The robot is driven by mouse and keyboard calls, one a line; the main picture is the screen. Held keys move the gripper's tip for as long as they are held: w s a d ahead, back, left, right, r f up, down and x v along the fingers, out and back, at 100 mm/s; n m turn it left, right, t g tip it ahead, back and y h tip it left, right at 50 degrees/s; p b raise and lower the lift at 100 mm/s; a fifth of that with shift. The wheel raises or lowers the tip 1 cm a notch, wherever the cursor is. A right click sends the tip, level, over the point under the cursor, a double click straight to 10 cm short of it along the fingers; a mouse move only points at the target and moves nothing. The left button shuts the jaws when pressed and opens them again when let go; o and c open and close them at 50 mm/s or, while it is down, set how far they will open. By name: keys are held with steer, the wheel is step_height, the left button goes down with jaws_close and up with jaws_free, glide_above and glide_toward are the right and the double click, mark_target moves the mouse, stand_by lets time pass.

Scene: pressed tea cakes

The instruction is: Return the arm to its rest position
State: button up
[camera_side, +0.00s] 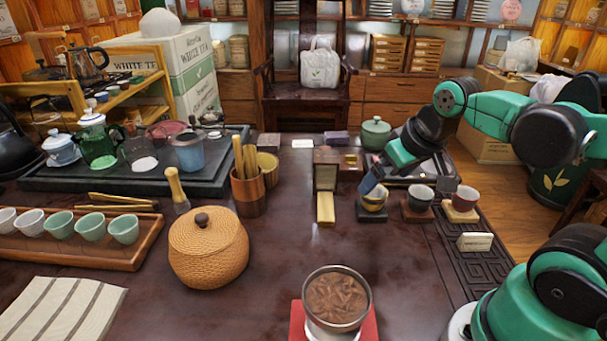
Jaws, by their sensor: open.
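My green and black arm reaches in from the right side. My gripper (370,188) points down and left at the right-middle of the dark table. It hangs close above a dark and gold cup (373,201) on a small dark stand. Its jaws are open, and I see nothing held in them. I cannot tell whether a finger touches the cup. Part of the cup's top is hidden behind the gripper.
A grey cup (420,197) and a reddish cup (465,198) stand right of the gripper. A small open box (326,171) is to its left, a green lidded pot (376,132) behind. A woven basket (207,250) and metal bowl (337,299) stand nearer. Table between them is clear.

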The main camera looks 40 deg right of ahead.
steer(key=w+a+n+t+y, duration=0.1)
steer(key=a+n+t, duration=0.1)
steer(key=a, duration=0.4)
steer(key=shift+w+a+r, duration=0.2)
steer(key=shift+w+r, duration=0.1)
steer(key=shift+w, duration=0.05)
stand_by(0.6)
